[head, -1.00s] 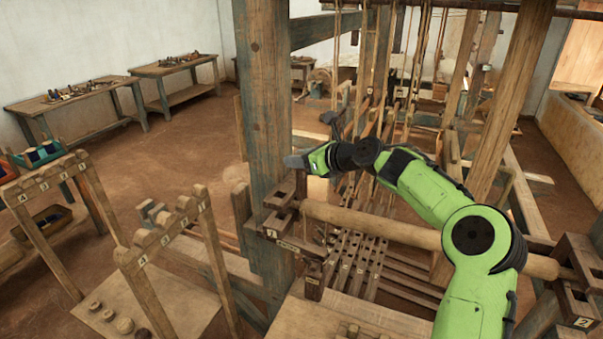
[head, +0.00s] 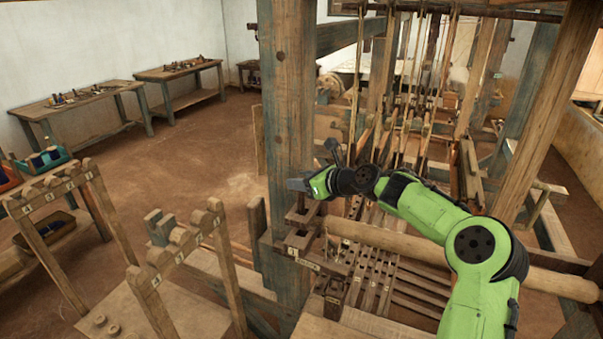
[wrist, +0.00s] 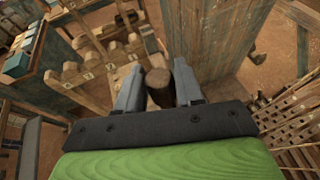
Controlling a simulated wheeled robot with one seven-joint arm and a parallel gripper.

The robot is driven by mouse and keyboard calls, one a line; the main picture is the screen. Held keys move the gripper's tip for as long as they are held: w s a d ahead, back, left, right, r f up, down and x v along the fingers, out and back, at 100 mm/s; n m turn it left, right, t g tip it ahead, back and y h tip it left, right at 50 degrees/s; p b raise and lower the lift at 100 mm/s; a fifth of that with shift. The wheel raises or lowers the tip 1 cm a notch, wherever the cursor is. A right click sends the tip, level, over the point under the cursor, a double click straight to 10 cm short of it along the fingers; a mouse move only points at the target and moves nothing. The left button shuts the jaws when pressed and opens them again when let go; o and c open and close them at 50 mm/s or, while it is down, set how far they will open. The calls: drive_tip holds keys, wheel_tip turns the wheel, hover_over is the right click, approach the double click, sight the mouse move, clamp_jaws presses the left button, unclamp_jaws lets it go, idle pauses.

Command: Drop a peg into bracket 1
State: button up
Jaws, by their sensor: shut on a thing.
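My gripper (head: 298,185) is shut on a dark brown wooden peg (wrist: 159,88). The wrist view shows the peg's end between the two grey fingers (wrist: 158,85). Bracket 1 (head: 299,243), a dark wooden holder labelled 1, sits at the left end of the loom's round beam (head: 385,240), beside the thick post. My gripper is above the bracket in the head view, apart from it. I cannot tell whether the peg lines up with its opening.
The thick loom post (head: 287,110) stands close behind my gripper. A numbered wooden rack (head: 170,250) stands to the left, with another (head: 55,190) beyond it. Warp cords and slats fill the loom to the right. Open floor (head: 185,145) lies at the back left, before two workbenches.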

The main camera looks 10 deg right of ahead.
sight(304, 201)
drive_tip(key=shift+s+d+f, duration=0.1)
drive_tip(key=shift+f, duration=0.25)
wheel_tip(304, 201, down, 6)
drive_tip(key=b, duration=0.5)
drive_tip(key=shift+r, duration=0.1)
drive_tip(key=shift+r, duration=0.1)
drive_tip(key=o, duration=1.2)
drive_tip(key=v, duration=1.5)
drive_tip(key=shift+s+b, duration=0.3)
drive_tip(key=shift+b, duration=0.05)
